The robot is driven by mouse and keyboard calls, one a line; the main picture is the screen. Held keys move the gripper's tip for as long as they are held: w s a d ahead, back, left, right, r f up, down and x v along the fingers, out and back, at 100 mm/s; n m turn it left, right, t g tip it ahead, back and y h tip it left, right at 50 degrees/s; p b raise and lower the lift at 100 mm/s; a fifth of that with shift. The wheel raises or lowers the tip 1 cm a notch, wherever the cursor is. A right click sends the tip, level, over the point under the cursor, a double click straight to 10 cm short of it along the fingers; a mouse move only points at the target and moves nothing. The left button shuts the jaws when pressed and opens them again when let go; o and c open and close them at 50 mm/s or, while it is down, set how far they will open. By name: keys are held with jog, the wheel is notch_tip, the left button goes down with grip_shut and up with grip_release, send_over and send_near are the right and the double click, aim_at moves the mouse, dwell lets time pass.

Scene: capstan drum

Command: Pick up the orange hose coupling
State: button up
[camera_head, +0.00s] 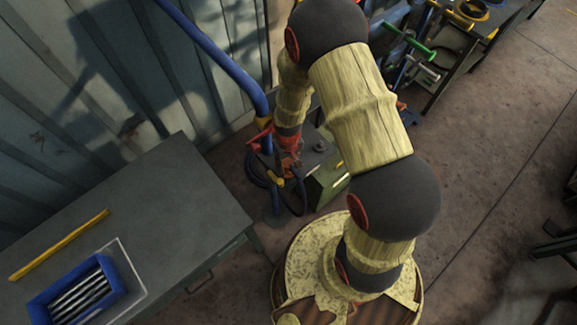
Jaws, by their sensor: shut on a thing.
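My gripper (289,152) is small and partly dark at the end of my arm, in the upper middle of the head view. It points down over a box-like unit beside the wall. The orange hose coupling (289,164) shows as a small orange patch at my fingertips, and my gripper is shut on it. The fingers and the exact grip are too small to make out. I cannot tell whether the coupling is clear of the surface beneath it.
A green and grey unit (327,178) stands close below my gripper. A blue pipe (222,62) and a dark looped hose (257,170) are beside it. A grey table (178,200) with a blue bin (41,303) is at left. Floor at right is mostly clear.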

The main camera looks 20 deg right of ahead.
jog(key=shift+w+r, duration=0.15)
jog(key=shift+r, duration=1.25)
jog(key=s+a+r+b, duration=0.1)
jog(key=s+a+r, duration=0.2)
jog(key=s+r, duration=0.7)
jog(key=s, duration=0.4)
